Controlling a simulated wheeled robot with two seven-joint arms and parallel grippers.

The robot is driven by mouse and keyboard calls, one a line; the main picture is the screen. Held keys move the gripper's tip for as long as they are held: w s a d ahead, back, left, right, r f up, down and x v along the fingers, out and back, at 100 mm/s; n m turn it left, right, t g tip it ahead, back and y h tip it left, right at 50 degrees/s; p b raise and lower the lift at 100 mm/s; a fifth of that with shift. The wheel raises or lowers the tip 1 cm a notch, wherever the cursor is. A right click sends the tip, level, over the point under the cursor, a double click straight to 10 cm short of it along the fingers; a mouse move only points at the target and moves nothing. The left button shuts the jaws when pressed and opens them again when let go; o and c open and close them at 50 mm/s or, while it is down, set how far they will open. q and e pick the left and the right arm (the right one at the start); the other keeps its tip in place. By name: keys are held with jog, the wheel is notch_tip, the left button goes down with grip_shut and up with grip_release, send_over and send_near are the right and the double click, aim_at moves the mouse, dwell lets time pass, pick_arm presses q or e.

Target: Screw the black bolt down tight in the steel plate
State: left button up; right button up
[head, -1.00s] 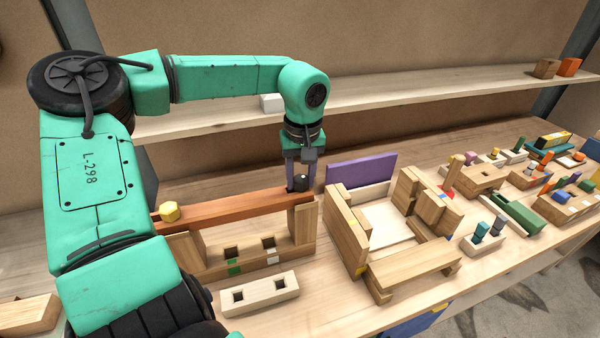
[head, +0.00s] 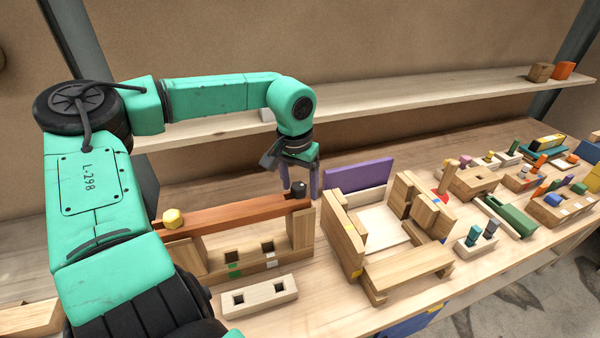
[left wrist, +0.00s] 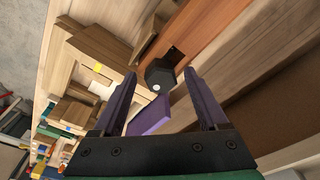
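The black bolt (head: 298,190) stands at the right end of a long reddish-brown board (head: 235,211); I see no plate that is clearly steel. In the left wrist view the bolt's dark faceted head (left wrist: 160,74) is near a dark square hole in the board. My left gripper (head: 300,184) points down at the bolt with purple fingers spread apart. In the left wrist view the open fingers (left wrist: 160,80) lie on either side of the bolt head, with gaps between. The bolt's shank is hidden. My right gripper is not in view.
A yellow bolt (head: 173,218) stands at the board's left end. A pale block with two square holes (head: 259,297) lies in front. A purple panel (head: 360,171) and a wooden frame (head: 345,236) stand close on the right. A shelf (head: 400,101) runs behind.

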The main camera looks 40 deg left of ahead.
pick_arm(q)
jog(key=shift+a+f, duration=0.1)
jog(key=shift+r, duration=0.3)
notch_tip(320, 180, up, 12)
jog(key=s, duration=0.1)
jog(key=shift+s+d+f, duration=0.2)
jog(key=shift+f, duration=0.05)
jog(key=shift+d, duration=0.1)
